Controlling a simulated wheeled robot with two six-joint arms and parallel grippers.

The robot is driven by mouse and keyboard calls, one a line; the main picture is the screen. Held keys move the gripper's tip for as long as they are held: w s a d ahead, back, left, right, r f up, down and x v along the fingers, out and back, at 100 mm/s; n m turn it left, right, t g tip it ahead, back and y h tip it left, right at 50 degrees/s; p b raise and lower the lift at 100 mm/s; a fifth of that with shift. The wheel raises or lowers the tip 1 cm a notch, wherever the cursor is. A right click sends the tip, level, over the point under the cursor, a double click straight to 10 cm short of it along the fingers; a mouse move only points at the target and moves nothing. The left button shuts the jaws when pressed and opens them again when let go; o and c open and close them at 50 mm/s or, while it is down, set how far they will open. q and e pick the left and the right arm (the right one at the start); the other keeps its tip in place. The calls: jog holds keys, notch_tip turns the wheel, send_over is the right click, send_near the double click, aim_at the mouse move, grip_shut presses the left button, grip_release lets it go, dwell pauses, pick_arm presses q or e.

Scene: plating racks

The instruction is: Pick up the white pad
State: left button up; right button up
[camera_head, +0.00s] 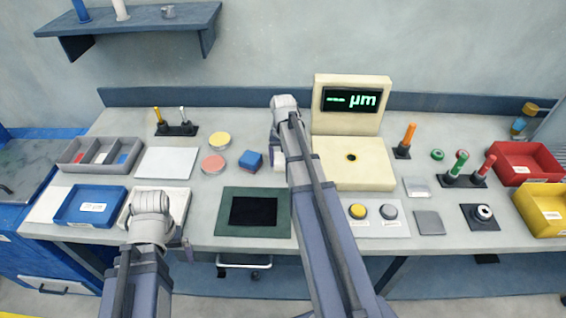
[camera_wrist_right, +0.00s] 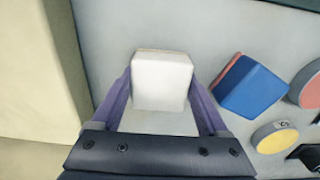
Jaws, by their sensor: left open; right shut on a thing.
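The white pad (camera_wrist_right: 162,80) is a pale block between the two purple fingers of my right gripper (camera_wrist_right: 161,98) in the right wrist view. The fingers are shut on its sides. In the head view the pad (camera_head: 279,167) is partly hidden beside my right gripper (camera_head: 281,152), left of the cream gauge. I cannot tell whether it touches the table. My left gripper (camera_head: 152,212) is open over the front left of the table; its fingers are mostly hidden.
A blue block (camera_head: 250,160) stands close left of the pad, near red (camera_head: 213,164) and yellow (camera_head: 219,140) round pads. The cream gauge (camera_head: 375,177) stands close right. A dark green-framed mat (camera_head: 227,223) lies in front. A blue tray (camera_head: 68,210) is at the left.

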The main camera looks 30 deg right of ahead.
aim_at(283, 158)
jog(key=c, duration=0.6)
jog(key=shift+r, duration=0.1)
notch_tip(283, 158, up, 10)
jog(key=p, duration=1)
